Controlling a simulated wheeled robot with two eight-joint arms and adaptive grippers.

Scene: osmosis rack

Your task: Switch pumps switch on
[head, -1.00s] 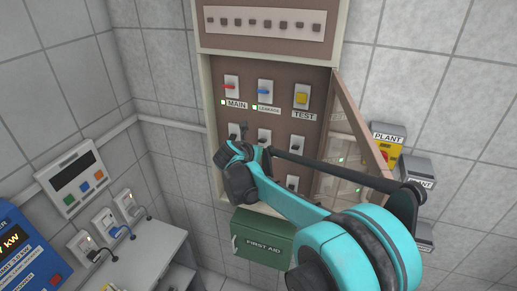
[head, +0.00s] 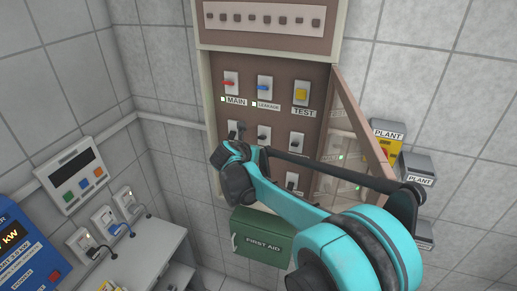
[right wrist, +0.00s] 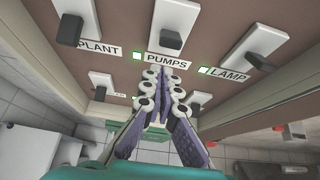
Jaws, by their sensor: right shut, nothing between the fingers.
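The pumps switch (right wrist: 175,28) is a white plate with a dark lever, above the PUMPS label in the right wrist view. My left gripper is not in view.
The plant switch (right wrist: 80,22) and lamp switch (right wrist: 258,48) flank the pumps switch, with more switches (right wrist: 101,86) below. The glass cabinet door (head: 375,140) stands open on the right. A green first aid box (head: 262,240) hangs below. A counter (head: 150,250) is at lower left.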

